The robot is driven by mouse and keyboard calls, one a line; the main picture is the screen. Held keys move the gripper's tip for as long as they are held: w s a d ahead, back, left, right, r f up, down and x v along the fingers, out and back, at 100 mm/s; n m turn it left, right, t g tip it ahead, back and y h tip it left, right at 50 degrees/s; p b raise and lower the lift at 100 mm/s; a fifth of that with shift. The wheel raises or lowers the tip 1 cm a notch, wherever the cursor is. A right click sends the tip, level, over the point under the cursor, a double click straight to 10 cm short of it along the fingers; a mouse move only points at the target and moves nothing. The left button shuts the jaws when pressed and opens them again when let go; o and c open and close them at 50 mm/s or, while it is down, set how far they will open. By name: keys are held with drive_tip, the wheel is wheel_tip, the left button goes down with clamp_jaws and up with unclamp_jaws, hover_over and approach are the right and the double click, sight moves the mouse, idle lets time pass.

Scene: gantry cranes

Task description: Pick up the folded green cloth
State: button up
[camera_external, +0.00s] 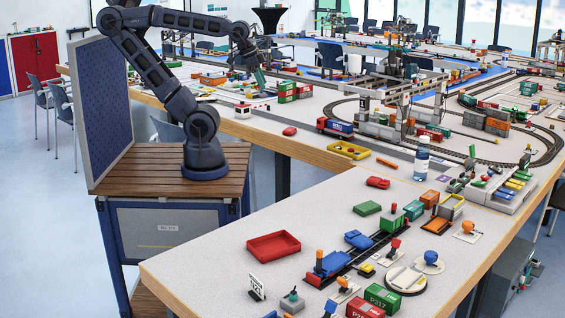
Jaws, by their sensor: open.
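A small flat green piece (367,208), which looks like the folded green cloth, lies on the near table, left of the toy train track. My arm reaches up from its base and over to the right. My gripper (259,74) hangs over the far table, well behind and left of the green piece. It is open and appears empty, though its fingers are small and hard to make out. Green and red toy containers (287,92) stand just right of it.
A yellow tray (348,150) lies behind. Bare tabletop surrounds the green piece's left side. A gantry crane (405,90) stands over the far tracks.

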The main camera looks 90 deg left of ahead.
drive_tip(key=o, duration=0.5)
drive_tip(key=n+g+h, duration=0.2)
drive_tip(key=n+h, duration=0.2)
drive_tip(key=n, duration=2.1)
hover_over(367, 205)
drive_tip(key=s+a, duration=0.2)
drive_tip(key=a, duration=0.1)
drive_tip(key=f, duration=3.7)
drive_tip(key=shift+w+f, duration=0.2)
drive_tip(key=shift+f, duration=0.1)
drive_tip(key=shift+x, duration=3)
